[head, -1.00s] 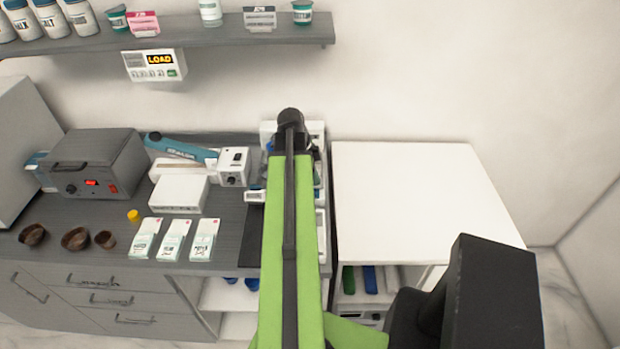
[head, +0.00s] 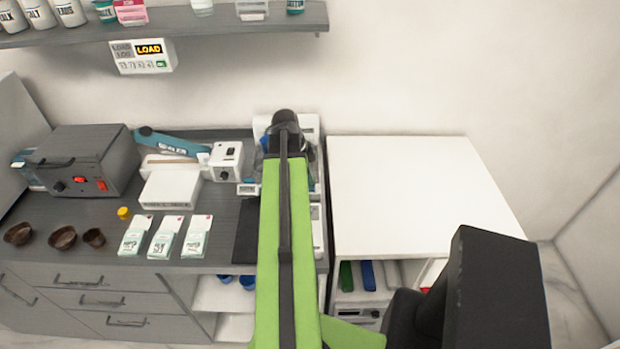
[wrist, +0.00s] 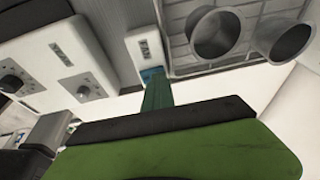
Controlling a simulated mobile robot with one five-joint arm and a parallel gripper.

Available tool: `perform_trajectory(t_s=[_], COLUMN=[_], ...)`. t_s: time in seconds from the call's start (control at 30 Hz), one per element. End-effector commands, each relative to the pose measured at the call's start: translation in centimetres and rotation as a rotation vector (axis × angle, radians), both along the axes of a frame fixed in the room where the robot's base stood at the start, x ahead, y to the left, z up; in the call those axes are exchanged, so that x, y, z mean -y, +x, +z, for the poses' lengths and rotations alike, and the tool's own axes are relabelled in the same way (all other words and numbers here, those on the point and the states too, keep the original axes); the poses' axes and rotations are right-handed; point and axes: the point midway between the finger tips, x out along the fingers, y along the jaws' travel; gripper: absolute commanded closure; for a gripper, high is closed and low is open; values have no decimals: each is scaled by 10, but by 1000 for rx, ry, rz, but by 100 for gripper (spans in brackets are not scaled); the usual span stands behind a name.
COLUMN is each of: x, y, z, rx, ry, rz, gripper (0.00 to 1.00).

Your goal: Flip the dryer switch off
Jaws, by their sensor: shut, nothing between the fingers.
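In the wrist view, a pale panel marked FAN (wrist: 145,47) has a small blue part (wrist: 151,72) below the label. My gripper (wrist: 157,92) is shut and empty, its narrow green tip at or just in front of the blue part; I cannot tell whether they touch, and the switch's position is hidden. In the head view, my arm covers the gripper and much of a white unit (head: 306,124) at the counter's right end. That unit may be the dryer; no dryer label is readable.
Two grey metal cups (wrist: 216,35) sit in a tray beside the FAN panel. A white panel with knobs (wrist: 62,50) is to the left. A dark grey box (head: 112,160) with red lights and a white sealer (head: 172,188) stand left of my arm. A bare white top (head: 410,190) is to the right.

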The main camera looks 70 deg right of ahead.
Motion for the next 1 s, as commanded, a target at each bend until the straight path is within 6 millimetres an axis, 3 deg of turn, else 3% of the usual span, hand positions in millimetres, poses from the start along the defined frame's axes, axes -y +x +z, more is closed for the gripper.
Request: perform_trajectory(t_s=[0.27, 0.67, 0.87, 1.0], x=[-16, -15, -18, -22], y=[-6, -5, -4, -4], z=[1, 4, 27, 56], rx=[-1, 0, 0, 0], ry=[10, 5, 6, 8], rz=[-2, 0, 2, 4], gripper=[100, 100, 100, 100])
